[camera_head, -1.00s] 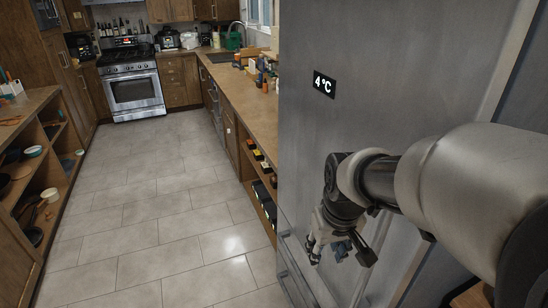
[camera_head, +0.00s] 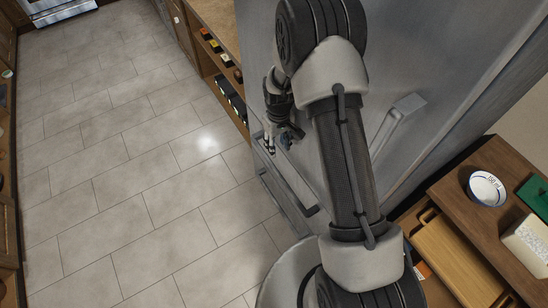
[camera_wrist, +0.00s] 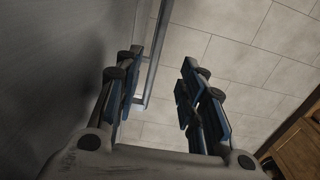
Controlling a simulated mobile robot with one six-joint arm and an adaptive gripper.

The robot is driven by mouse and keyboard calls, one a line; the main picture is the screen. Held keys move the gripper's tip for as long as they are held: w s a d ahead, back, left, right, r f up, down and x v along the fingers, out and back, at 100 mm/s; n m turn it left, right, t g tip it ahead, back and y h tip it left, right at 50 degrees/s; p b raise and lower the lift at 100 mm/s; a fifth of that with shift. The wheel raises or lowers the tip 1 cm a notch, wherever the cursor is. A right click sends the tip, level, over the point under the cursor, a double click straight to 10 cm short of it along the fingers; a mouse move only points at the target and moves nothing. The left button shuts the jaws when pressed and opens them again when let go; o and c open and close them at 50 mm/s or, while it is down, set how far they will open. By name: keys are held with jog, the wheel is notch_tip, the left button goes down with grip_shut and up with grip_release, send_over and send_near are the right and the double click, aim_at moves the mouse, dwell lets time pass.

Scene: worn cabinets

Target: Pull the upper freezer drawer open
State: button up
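The grey fridge (camera_head: 275,65) stands right of my gripper (camera_head: 279,140) in the head view. Low on its front is a freezer drawer handle (camera_head: 296,187), a long horizontal bar, which looks like the upper drawer's. Its far end is near or behind my gripper. In the wrist view my gripper (camera_wrist: 160,95) is open, with blue pads on both fingers. A metal bar (camera_wrist: 154,55) shows in the gap between them, nearer the left finger. I cannot tell whether it touches. The drawer looks shut; my arm hides part of the fridge front.
Tiled floor (camera_head: 130,190) is clear left of the fridge. A counter (camera_head: 215,25) with bottles below stands beyond it. A fridge door handle (camera_head: 396,123) sticks out right of my arm. At the right is a wooden cabinet (camera_head: 470,170) with a bowl (camera_head: 486,188) and an open drawer (camera_head: 455,262).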

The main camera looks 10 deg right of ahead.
aim_at(278, 172)
notch_tip(278, 172, down, 18)
jog(key=b, duration=0.4)
jog(key=shift+s+r, duration=0.1)
jog(key=shift+r, duration=0.15)
jog(key=shift+c, duration=0.3)
grip_shut()
